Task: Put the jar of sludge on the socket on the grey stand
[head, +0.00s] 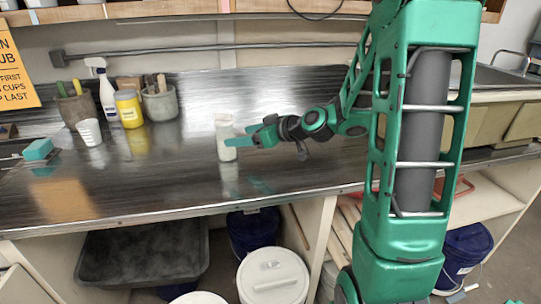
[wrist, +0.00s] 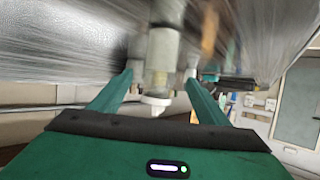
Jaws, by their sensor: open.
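A pale, whitish jar (head: 226,137) stands upright on the metal counter in the head view. I take it for the jar of sludge, but I can read no label. In the wrist view the jar (wrist: 162,50) appears upside down and blurred, between the two fingers. My gripper (head: 238,138) is open at the jar's right side, its fingers reaching around the jar at about mid-height. In the wrist view the gripper (wrist: 160,80) has one finger on each side of the jar; I cannot tell whether either touches. I cannot make out the grey stand or its socket.
A white spray bottle (head: 106,95), a yellow tub (head: 129,109), a white cup (head: 90,133) and two tool-filled pots (head: 161,105) stand at the back left. A teal block (head: 38,149) lies at the far left. The counter (head: 165,185) is clear around the jar.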

